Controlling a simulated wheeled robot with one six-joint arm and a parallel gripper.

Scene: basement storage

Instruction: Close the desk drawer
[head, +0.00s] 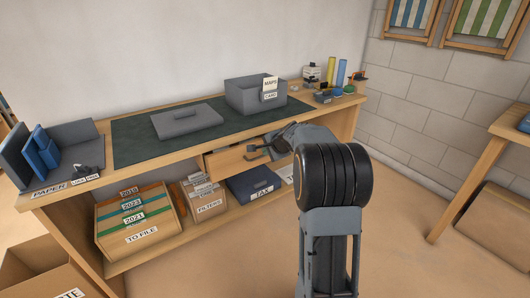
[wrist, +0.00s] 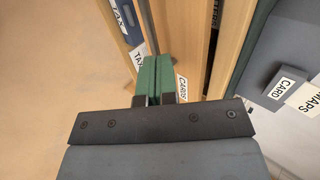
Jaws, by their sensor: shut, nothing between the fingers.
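In the head view my arm hides the right part of the drawer and most of the gripper.
A grey box (head: 243,95) and its lid (head: 187,121) lie on the dark desk mat (head: 130,142).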

